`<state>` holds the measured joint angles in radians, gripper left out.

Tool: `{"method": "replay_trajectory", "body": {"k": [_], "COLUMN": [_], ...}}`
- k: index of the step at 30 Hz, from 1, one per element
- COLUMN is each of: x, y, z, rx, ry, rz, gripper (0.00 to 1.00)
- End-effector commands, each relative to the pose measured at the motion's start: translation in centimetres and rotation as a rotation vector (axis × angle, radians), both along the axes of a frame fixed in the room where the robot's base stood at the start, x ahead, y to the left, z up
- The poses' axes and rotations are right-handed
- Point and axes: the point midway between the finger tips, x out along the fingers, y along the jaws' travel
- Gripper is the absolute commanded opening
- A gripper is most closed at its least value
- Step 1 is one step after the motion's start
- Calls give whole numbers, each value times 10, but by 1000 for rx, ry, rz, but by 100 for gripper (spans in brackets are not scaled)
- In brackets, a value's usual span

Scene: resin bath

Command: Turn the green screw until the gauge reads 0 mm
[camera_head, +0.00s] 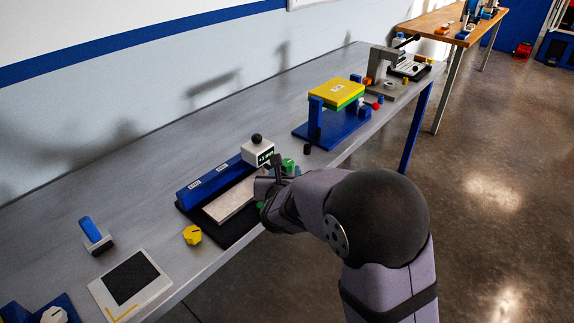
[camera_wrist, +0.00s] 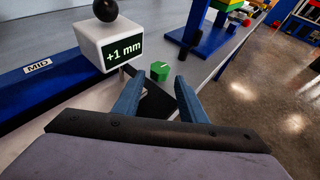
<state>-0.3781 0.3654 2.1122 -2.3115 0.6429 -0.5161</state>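The white gauge box (camera_wrist: 108,40) with a black ball on top reads "+1 mm" in the wrist view. It also shows in the head view (camera_head: 257,152), at the far end of a blue rail (camera_head: 215,182). A green screw (camera_wrist: 160,70) with a pale mark on top sits just right of the gauge. It also shows in the head view (camera_head: 288,164), beside my gripper (camera_head: 274,172). In the wrist view my gripper (camera_wrist: 160,82) has its two blue fingers apart, with nothing visible between them. The screw appears beyond the fingertips; I cannot tell whether they touch it.
A pale plate (camera_head: 230,200) lies along the blue rail, which carries a "MID" label (camera_wrist: 38,67). A yellow knob (camera_head: 192,235) stands near the front edge. A blue stand with a yellow top (camera_head: 336,92) is farther along the grey bench (camera_head: 130,175).

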Motion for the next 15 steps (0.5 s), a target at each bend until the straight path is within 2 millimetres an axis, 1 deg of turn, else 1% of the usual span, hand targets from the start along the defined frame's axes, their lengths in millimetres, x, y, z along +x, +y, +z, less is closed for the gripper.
{"method": "replay_trajectory", "body": {"k": [5, 15], "x": [14, 50], "y": [-2, -7], "z": [-7, -21], "rx": [1, 2], "ry": [3, 3], "rz": [-2, -2], "gripper": [38, 38]}}
